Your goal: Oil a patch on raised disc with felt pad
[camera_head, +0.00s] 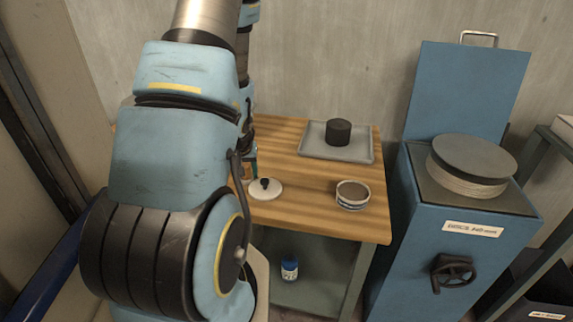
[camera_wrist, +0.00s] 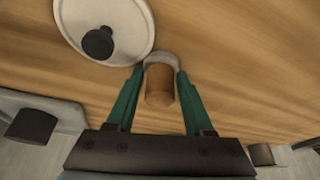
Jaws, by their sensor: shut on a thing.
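The raised disc (camera_head: 474,155) is dark grey and round, on a pale ribbed base on top of a blue cabinet at the right. In the wrist view, my gripper (camera_wrist: 160,75) is shut on a brown cylindrical handle with a pale grey end, which looks like the felt pad (camera_wrist: 160,85). It is over the wooden table, beside the white lid; whether it touches the table I cannot tell. In the head view my arm hides most of my gripper. An open round tin (camera_head: 352,195) with brown contents stands on the table's right front. No oil patch is discernible on the disc.
The white lid with a black knob (camera_head: 272,192) lies on the wooden table (camera_head: 310,210). A grey tray (camera_head: 365,155) holding a black cylinder (camera_head: 338,131) is at the back. The cabinet (camera_head: 455,255) has a tall back panel and a front handwheel. A small bottle (camera_head: 289,269) stands below.

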